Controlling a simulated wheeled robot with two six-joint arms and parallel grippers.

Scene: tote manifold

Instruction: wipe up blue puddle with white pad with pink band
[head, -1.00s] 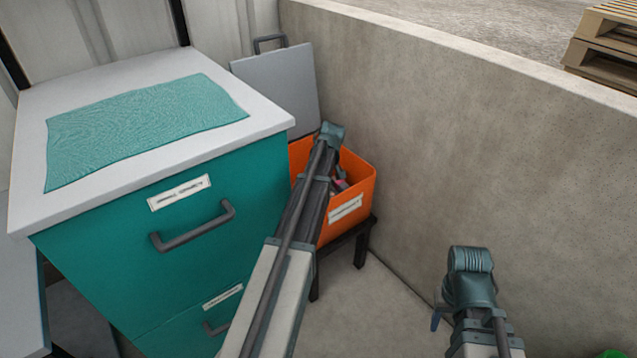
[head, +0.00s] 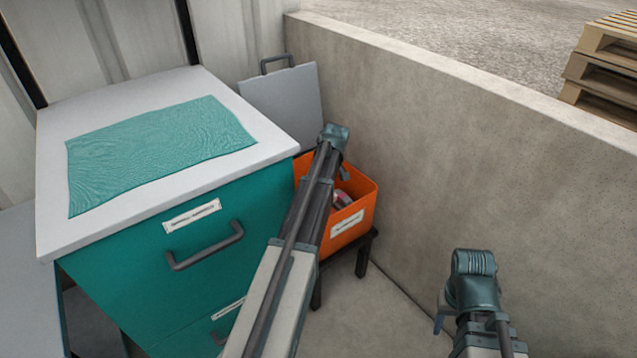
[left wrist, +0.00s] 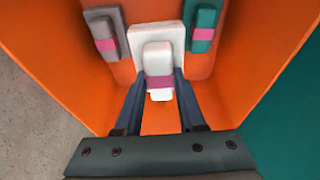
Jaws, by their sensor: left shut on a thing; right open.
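The white pad with the pink band (left wrist: 169,36) is in the orange tote, seen in the left wrist view. My left gripper (left wrist: 160,86) has its two dark fingers on either side of the pad's raised white grip, around the pink band, and is shut on it. In the head view my left arm reaches over the tote, and its fingertips are hidden. My right gripper (head: 440,322) is at the lower right, away from the tote, with its fingertips mostly hidden. No blue puddle is in view.
The orange tote (head: 361,214) stands on a dark low stand between a teal drawer cabinet (head: 150,285) and a concrete wall (head: 450,150). A grey pad (left wrist: 106,20) and a teal pad (left wrist: 207,17) flank the white one. A teal cloth (head: 150,150) lies on the cabinet.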

